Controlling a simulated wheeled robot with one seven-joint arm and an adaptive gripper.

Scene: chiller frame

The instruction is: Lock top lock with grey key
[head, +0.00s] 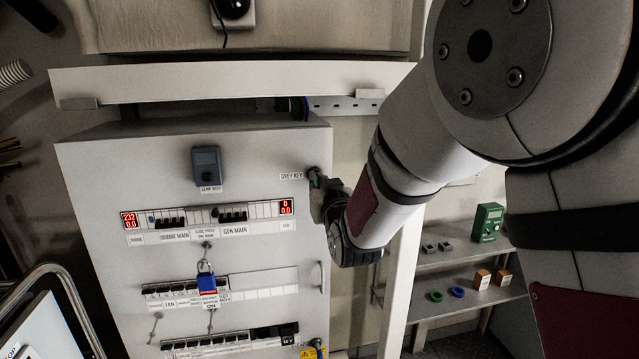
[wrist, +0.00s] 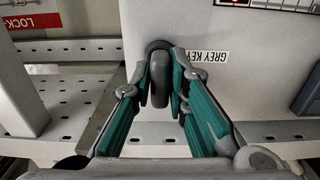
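The top lock (head: 314,177) is at the upper right edge of the pale cabinet front, beside a "GREY KEY" label (head: 291,176). In the wrist view the label (wrist: 208,56) is upside down. The grey key (wrist: 160,78), a rounded grey grip, stands out from the panel next to it. My gripper (wrist: 161,88) has its teal-padded fingertips on either side of this grip, and they appear closed against it. In the head view my gripper (head: 326,198) is at the cabinet's right edge by the lock. The key's shaft and keyhole are hidden.
The cabinet (head: 110,180) carries breaker rows, red displays, a gear test box (head: 207,166) and a blue padlock (head: 207,283). A handle (head: 321,277) sits below my gripper. A pale upright post (head: 399,275) and shelves (head: 455,305) with small items stand to the right.

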